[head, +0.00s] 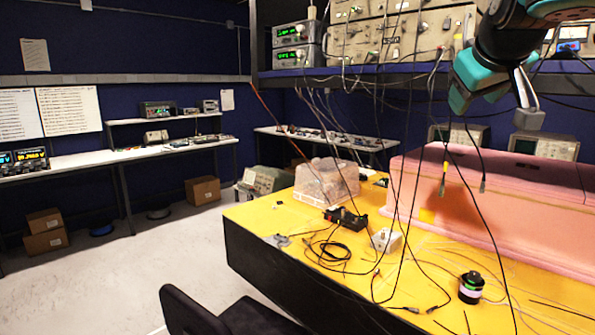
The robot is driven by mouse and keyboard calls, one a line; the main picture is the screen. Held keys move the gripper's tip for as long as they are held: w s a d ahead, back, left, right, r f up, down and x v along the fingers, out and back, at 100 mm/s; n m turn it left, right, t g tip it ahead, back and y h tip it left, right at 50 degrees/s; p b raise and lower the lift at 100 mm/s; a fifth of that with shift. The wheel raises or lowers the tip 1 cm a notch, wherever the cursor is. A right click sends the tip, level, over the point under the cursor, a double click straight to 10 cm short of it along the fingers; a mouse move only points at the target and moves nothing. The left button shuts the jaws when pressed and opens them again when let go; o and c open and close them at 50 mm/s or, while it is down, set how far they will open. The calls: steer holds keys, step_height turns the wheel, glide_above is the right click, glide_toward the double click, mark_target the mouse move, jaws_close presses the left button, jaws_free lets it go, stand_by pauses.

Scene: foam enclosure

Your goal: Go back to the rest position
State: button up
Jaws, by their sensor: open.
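My gripper (495,108) hangs at the upper right of the head view, black and teal with a grey tip piece on its right side. It is open, and nothing shows between its jaws. It is in front of the shelf of instruments and appears above the pink foam enclosure (480,195). The enclosure is a long pink block on the yellow-topped bench (300,220).
Cables hang from the instrument shelf (350,72) close to my gripper. A clear plastic box (326,182), a black device (345,217) and a dark cylinder (471,288) stand on the bench. A black chair (190,312) is in front. The floor at left is open.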

steer(key=s+a+f+n+g+y+b, duration=0.1)
steer(key=s+a+f+y, duration=0.1)
steer(key=a+f, duration=0.3)
steer(key=s+a+f+n+g+y, duration=0.1)
steer(key=s+a+f+n+y, duration=0.15)
steer(key=f, duration=0.45)
steer(key=s+a+f+n+g+y+b, duration=0.1)
steer(key=s+a+f+g, duration=0.3)
steer(key=s+f, duration=0.4)
steer(key=s+a+f+n+g+y+b, duration=0.1)
steer(key=s+a+f+g+y+b, duration=0.1)
steer(key=s+a+f, duration=0.4)
steer(key=s+f+g, duration=0.1)
steer(key=s+f, duration=0.2)
steer(key=s, duration=0.4)
steer(key=shift+a+f+g, duration=0.25)
steer(key=shift+a+g, duration=0.05)
steer(key=shift+g, duration=0.1)
steer(key=shift+n+y, duration=0.25)
